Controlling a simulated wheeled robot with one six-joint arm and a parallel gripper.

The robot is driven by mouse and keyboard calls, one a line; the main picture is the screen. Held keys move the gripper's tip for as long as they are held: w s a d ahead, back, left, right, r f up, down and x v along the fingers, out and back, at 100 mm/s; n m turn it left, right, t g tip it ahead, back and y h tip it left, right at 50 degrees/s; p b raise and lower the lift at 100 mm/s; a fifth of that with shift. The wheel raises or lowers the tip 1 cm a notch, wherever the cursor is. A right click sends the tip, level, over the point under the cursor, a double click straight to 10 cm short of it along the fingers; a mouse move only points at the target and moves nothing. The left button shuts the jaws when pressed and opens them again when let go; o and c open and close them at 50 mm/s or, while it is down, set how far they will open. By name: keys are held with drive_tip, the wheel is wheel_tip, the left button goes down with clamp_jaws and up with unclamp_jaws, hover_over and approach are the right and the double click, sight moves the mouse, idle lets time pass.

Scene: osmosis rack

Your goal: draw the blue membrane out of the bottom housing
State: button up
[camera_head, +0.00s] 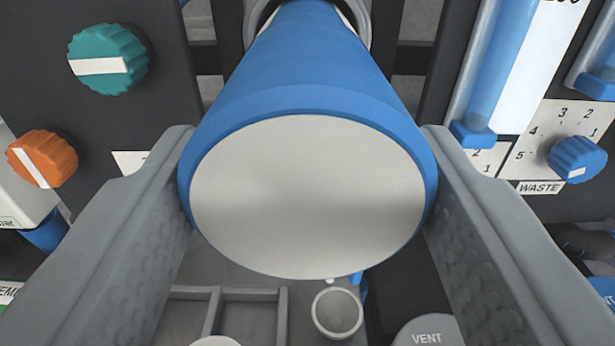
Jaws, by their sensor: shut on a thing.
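The blue membrane (305,68) is a long blue cylinder with a flat pale grey end cap (308,196) facing the camera. My gripper (308,180) is shut on it, with one grey finger on each side of the capped end. The membrane runs away from me toward the top of the picture. Its far part reaches into a grey round opening, the housing (251,14), at the top middle. Only a bit of the housing's rim shows. How much of the membrane is inside it is hidden.
A teal knob (108,60) and an orange knob (42,158) sit on the dark panel at left. A blue waste knob (576,158) and flow tubes (490,70) are at right. Below are a grey divided tray (250,295), a small cup (337,312) and a vent cap (425,332).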

drive_tip(key=o, duration=1.2)
drive_tip(key=s, duration=1.7)
drive_tip(key=shift+s, duration=0.2)
